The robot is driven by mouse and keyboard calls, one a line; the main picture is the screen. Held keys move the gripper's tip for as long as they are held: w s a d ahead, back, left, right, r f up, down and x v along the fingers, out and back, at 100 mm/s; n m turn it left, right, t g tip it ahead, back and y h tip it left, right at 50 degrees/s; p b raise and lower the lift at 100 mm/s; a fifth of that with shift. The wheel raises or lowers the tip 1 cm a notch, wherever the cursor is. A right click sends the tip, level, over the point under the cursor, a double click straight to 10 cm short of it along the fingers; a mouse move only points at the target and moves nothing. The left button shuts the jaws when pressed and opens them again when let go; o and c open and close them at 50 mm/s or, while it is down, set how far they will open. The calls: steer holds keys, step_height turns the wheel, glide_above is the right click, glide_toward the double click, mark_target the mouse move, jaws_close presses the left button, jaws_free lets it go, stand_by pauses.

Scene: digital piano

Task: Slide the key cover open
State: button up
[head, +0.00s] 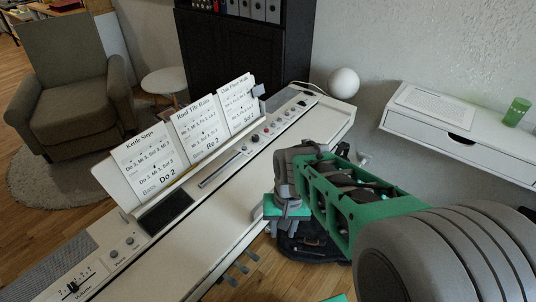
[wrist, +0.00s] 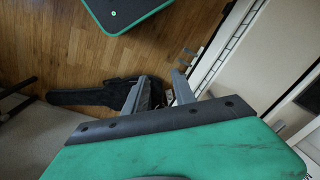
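The white digital piano (head: 300,135) runs diagonally from lower left to upper right in the head view. Its key cover (head: 205,225) is the long, flat pale panel in front of the controls; the wrist view shows it at the right (wrist: 262,75). A narrow strip of keys (wrist: 222,52) shows along the cover's front edge in the wrist view. My gripper (head: 278,222) is at the piano's front edge, right of the cover. In the wrist view its two fingers (wrist: 163,90) stand apart with nothing between them. Contact with the cover cannot be told.
Song sheets (head: 190,140) stand on the piano. Pedals (head: 240,268) are below its front. A black bag (wrist: 95,92) lies on the floor beneath my gripper. A white wall shelf (head: 460,140) with a green cup (head: 516,112) is at the right. An armchair (head: 75,85) stands behind left.

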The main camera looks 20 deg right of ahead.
steer(key=w+r+m+t+y+p, duration=0.1)
steer(key=w+r+m+p, duration=0.65)
steer(key=w+r, duration=0.25)
steer(key=f, duration=0.4)
steer(key=w+f, duration=0.1)
steer(key=f, duration=0.2)
steer(key=shift+a+b, duration=0.35)
steer(key=shift+a, duration=0.05)
steer(key=shift+w+f, duration=0.1)
steer(key=shift+f, duration=0.4)
steer(key=shift+c, duration=0.5)
jaws_close()
